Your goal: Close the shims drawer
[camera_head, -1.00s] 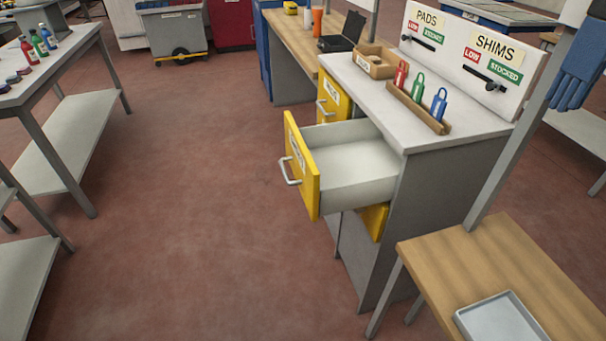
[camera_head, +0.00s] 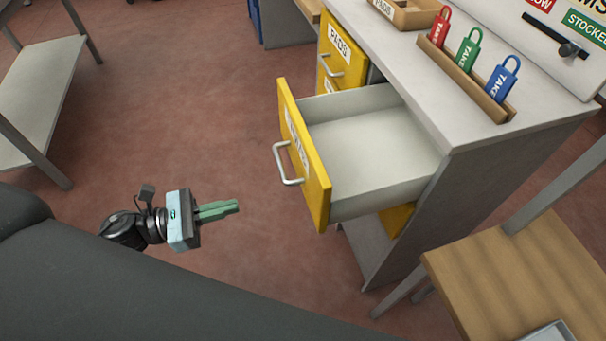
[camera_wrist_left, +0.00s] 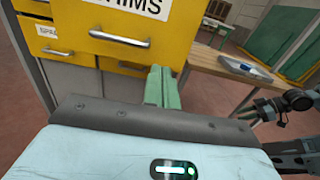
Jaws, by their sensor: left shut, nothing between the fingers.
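The shims drawer (camera_head: 365,145) is pulled well out of the grey cabinet, and its pale inside looks empty. Its yellow front (camera_head: 304,155) has a silver handle (camera_head: 287,165) facing left. In the left wrist view, the drawer front (camera_wrist_left: 183,22) shows a label ending in "HIMS" and its handle (camera_wrist_left: 119,40). My left gripper (camera_head: 238,205) is shut and empty, left of the handle and apart from it. Its green fingers (camera_wrist_left: 160,88) point toward the drawer front in the left wrist view. My right gripper (camera_wrist_left: 268,108) shows small at the right of that view; its opening is unclear.
The pads drawer (camera_head: 341,48) is farther along the cabinet. Red, green and blue tags (camera_head: 468,50) stand in a wooden rack on the worktop (camera_head: 425,85). A wooden table (camera_head: 530,270) stands at the lower right. The floor (camera_head: 180,110) left of the drawer is clear.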

